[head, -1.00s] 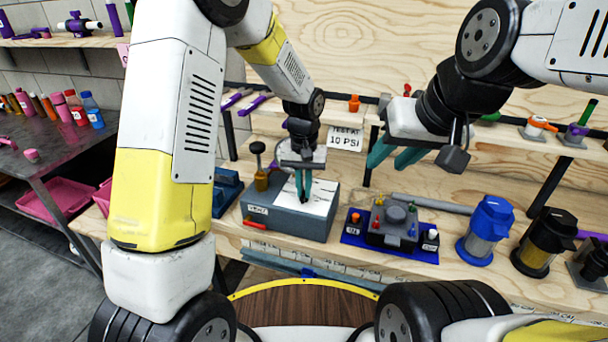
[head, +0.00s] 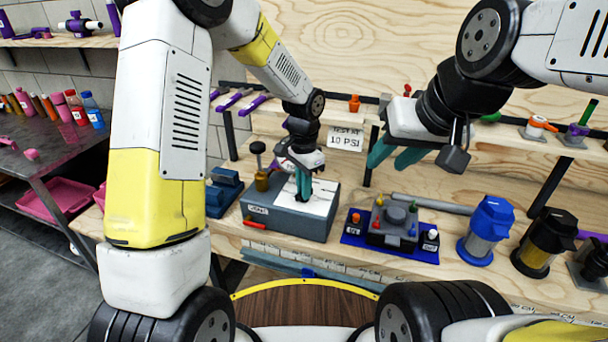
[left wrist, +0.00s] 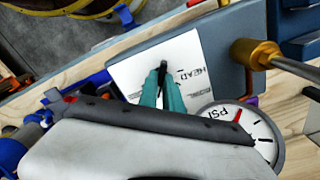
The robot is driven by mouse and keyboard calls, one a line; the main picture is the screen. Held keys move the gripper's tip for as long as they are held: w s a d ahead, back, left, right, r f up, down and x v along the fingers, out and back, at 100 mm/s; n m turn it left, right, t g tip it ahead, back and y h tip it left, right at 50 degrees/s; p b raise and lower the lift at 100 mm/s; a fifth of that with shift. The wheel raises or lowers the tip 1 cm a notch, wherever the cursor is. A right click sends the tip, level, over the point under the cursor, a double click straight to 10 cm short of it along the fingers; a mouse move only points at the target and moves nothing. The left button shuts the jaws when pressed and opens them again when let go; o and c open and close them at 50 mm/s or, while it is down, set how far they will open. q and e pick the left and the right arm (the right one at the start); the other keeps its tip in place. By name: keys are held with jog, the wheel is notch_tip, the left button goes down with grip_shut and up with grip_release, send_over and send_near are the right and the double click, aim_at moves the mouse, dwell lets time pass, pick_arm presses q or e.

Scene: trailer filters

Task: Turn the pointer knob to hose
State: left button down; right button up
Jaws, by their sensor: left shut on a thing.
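The grey-blue box (head: 285,220) on the bench has a white label plate on top. My left gripper (head: 302,200) points down at this plate with its teal fingers close together. In the left wrist view my left gripper (left wrist: 163,90) is shut on the small black pointer knob (left wrist: 163,70). The word HEAD (left wrist: 192,75) is printed beside the knob. Other small print on the plate, including any hose mark, is too small or hidden. My right gripper (head: 395,157) is open and empty, in the air above the bench.
A brass pump with a black knob (head: 261,178) stands at the box's left corner. A pressure gauge (left wrist: 240,130) is close to my left gripper in the wrist view. A blue tray (head: 365,241) with a grey block and blue and black canisters (head: 487,230) stand to the right.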

pick_arm(q)
jog(key=shift+m, duration=0.4)
jog(key=c, duration=1.5)
grip_release()
